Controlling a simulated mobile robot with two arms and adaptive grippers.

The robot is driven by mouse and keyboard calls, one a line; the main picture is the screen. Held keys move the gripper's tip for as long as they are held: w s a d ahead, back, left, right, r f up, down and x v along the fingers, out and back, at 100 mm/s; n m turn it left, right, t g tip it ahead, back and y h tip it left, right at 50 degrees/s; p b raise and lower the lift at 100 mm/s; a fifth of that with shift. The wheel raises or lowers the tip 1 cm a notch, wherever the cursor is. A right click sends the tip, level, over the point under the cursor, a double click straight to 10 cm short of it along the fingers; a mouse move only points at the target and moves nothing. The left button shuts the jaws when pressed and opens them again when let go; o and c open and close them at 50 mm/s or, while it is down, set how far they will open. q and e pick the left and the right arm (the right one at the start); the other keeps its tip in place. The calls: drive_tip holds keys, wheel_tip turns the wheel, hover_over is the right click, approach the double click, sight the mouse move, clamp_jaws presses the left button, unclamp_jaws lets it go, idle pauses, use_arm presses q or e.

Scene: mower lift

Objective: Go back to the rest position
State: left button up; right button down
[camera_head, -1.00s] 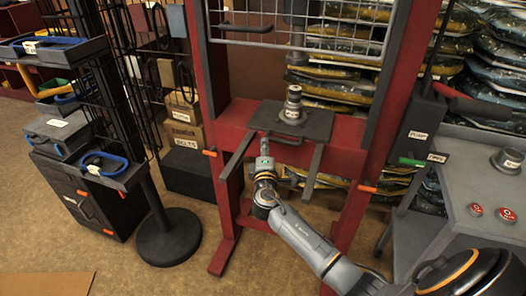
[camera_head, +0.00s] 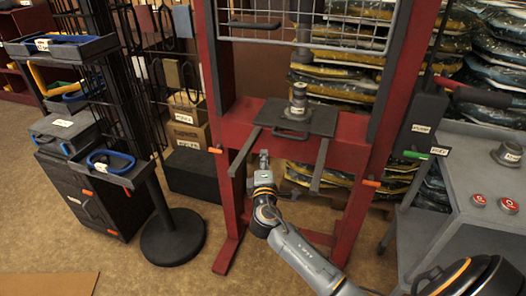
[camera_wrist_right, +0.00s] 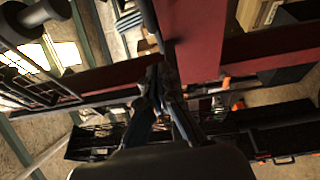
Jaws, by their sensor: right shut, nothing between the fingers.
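My right gripper (camera_head: 264,158) is in front of the red lift frame (camera_head: 230,150), just below the dark plate (camera_head: 318,120) with its handle. It is shut and holds nothing. In the right wrist view the shut fingers (camera_wrist_right: 160,78) point toward a red beam (camera_wrist_right: 198,40) of the frame. I cannot tell whether they touch it. My right arm (camera_head: 300,255) reaches in from the lower right. My left gripper is not in view.
A grey cart (camera_head: 455,190) with red buttons stands at the right. A black rack post on a round base (camera_head: 172,238) and a dark cabinet (camera_head: 95,205) with trays stand at the left. A grey knobbed part (camera_head: 298,100) sits on the plate. The floor (camera_head: 130,255) at the lower left is mostly clear.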

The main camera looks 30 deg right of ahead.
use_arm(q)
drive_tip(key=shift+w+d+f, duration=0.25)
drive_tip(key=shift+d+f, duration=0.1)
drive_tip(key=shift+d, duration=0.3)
use_arm(e)
drive_tip(key=v, duration=0.5)
drive_tip(key=shift+s+a, duration=0.1)
drive_tip(key=shift+a, duration=0.15)
